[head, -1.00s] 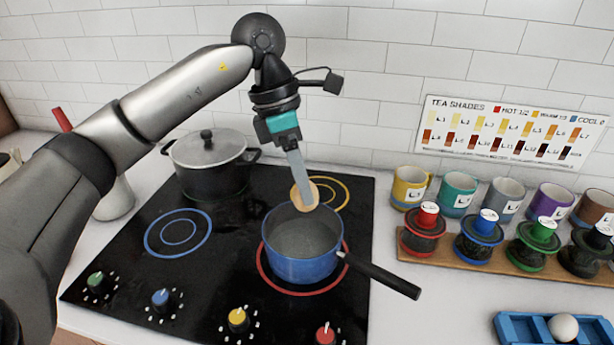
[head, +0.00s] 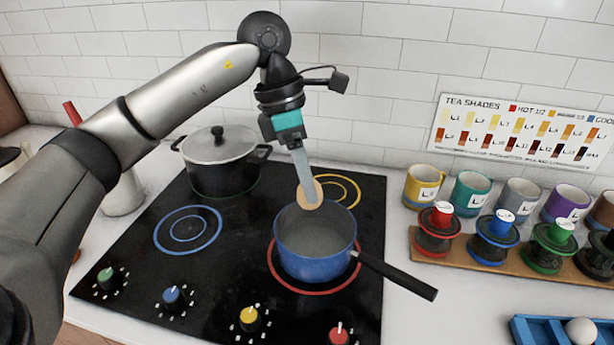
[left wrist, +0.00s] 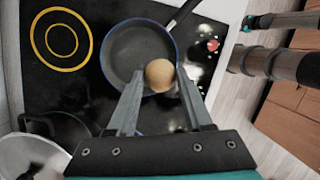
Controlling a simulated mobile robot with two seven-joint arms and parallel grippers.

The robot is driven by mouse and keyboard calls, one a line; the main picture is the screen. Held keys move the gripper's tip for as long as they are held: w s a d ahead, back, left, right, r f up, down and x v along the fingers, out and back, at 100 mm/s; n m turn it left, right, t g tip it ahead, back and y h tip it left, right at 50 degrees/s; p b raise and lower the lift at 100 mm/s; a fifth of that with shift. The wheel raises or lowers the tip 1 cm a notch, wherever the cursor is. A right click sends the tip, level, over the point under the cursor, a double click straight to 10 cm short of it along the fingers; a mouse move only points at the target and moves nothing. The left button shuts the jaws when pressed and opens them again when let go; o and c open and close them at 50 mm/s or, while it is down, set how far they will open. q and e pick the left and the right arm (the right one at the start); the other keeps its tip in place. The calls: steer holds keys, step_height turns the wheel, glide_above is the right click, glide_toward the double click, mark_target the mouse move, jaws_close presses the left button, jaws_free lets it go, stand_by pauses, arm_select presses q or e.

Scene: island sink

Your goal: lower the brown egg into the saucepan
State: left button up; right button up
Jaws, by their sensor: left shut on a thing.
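My left gripper (head: 308,192) is shut on the brown egg (head: 316,194). In the head view the egg is partly hidden behind a finger and shows at the rim of the blue saucepan (head: 302,267). The saucepan stands on the red-ringed burner, its black handle pointing to the lower right. In the left wrist view the egg (left wrist: 160,75) sits between the fingertips and overlaps the pan's near edge; the dark pan interior (left wrist: 135,45) shows beyond it. I cannot tell the egg's exact height above the rim. My right gripper is not in view.
A lidded pot (head: 220,160) stands at the back left of the black cooktop (head: 130,270). Mugs and a wooden rack (head: 480,262) of colored-lid jars stand to the right. A blue tray (head: 530,328) with a white egg (head: 581,331) is at the lower right.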

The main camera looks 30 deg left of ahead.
arm_select(q)
step_height(320, 180, down, 10)
steer(key=b, duration=0.7)
steer(key=shift+f+b, duration=0.2)
steer(key=shift+b, duration=0.15)
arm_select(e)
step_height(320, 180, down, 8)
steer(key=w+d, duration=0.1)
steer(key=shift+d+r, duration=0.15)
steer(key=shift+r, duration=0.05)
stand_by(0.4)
arm_select(q)
steer(key=shift+f, duration=0.3)
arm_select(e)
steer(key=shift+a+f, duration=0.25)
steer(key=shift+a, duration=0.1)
arm_select(q)
steer(key=shift+f+b, duration=0.6)
steer(key=shift+b, duration=0.1)
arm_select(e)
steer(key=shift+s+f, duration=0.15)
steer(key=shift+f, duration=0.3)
arm_select(q)
steer(key=shift+f+b, duration=0.4)
steer(key=shift+f, duration=0.15)
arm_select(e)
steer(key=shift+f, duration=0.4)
